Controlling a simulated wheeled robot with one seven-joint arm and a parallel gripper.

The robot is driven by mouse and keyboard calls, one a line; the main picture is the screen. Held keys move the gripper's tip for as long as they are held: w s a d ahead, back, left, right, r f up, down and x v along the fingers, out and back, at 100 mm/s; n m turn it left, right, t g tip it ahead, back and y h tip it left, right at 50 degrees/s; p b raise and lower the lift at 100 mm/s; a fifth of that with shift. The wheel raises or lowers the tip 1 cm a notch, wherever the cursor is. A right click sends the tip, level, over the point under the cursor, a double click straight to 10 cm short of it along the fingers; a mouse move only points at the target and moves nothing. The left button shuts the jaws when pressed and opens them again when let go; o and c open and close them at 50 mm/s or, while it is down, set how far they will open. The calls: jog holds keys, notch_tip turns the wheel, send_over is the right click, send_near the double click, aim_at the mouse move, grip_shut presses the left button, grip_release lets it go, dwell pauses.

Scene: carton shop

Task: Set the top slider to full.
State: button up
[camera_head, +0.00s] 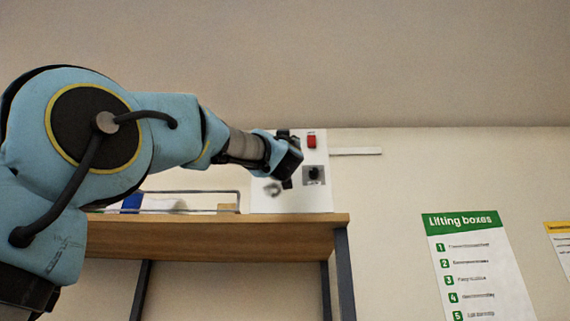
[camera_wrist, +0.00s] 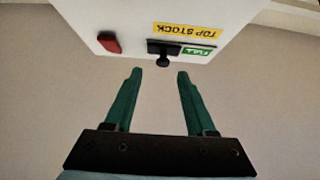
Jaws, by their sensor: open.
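In the wrist view the top slider (camera_wrist: 164,61) is a black knob standing out from a short dark track on a white control box (camera_wrist: 220,15). A yellow TOP STOCK label (camera_wrist: 187,31) and a green FULL label (camera_wrist: 198,51) appear upside down; FULL is to the right of the knob. My gripper (camera_wrist: 159,74) is open, its two green fingers either side of the knob's line, with the knob just beyond the tips. No contact shows. In the head view my gripper (camera_head: 288,163) is in front of the box (camera_head: 300,201) and hides part of its face, and I cannot make out the slider.
A red switch (camera_wrist: 109,42) is left of the slider in the wrist view; it also shows in the head view (camera_head: 311,141). The box stands on a wooden shelf (camera_head: 220,235), with a low rail to the left.

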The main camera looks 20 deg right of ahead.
jog(key=b+v, duration=0.2)
jog(key=v, duration=0.4)
jog(key=shift+s+f, duration=0.15)
jog(key=shift+f, duration=0.05)
dwell(0.4)
